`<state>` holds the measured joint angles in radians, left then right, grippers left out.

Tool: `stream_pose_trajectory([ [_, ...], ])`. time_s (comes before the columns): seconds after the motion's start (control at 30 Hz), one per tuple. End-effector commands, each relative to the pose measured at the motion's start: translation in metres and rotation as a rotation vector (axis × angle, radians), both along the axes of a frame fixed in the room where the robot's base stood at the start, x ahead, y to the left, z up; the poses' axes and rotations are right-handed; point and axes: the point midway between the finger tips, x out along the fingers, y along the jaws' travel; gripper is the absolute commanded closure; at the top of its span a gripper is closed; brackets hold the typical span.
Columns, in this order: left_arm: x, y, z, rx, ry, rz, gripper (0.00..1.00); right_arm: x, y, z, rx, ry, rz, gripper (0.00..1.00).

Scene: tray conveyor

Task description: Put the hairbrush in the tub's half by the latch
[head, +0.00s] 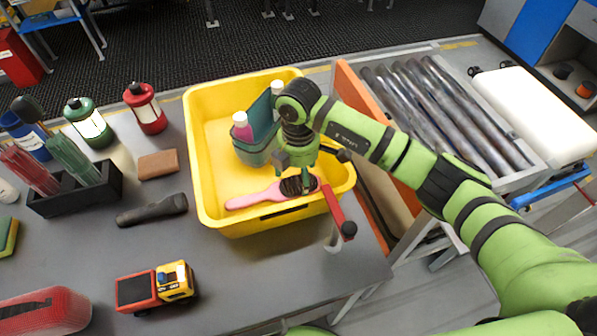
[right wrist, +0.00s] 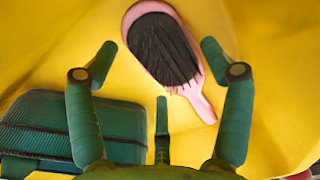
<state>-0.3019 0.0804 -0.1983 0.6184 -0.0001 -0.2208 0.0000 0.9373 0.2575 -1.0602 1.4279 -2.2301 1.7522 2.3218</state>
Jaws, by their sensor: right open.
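The pink hairbrush (head: 255,199) lies inside the yellow tub (head: 205,150), along the near wall. Its handle points left and its dark bristles face up. My right gripper (head: 299,181) is over the bristle end. In the right wrist view, the open fingers (right wrist: 160,65) spread around the near side of the hairbrush (right wrist: 163,45), with nothing held between them. The near wall of the tub has a dark slot (head: 287,210). A red bar with black ends (head: 337,207) stands by the tub's near right corner; I cannot tell whether it is the latch. My left gripper is out of view.
A grey-green basket (head: 252,155) with bottles stands in the tub's far part, partly hidden by my arm. Left of the tub are a brown block (head: 158,164), a dark handle-like object (head: 152,210), lanterns and a toy truck (head: 155,287). A roller conveyor (head: 450,105) is at right.

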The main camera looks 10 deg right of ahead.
Motion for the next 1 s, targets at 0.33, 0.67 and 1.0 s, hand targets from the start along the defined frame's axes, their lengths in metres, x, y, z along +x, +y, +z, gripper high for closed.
stream_pose_trajectory([
  [0.33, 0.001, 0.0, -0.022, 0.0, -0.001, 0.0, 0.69, 0.002, 0.001, 0.063, 0.004, -0.007, 0.001, 0.19],
  [0.67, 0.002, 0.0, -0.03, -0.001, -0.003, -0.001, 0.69, 0.001, 0.0, 0.115, 0.001, -0.003, 0.001, 0.19],
  [1.0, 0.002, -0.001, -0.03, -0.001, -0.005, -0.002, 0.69, 0.0, 0.0, 0.12, 0.0, -0.001, 0.0, 0.19],
])
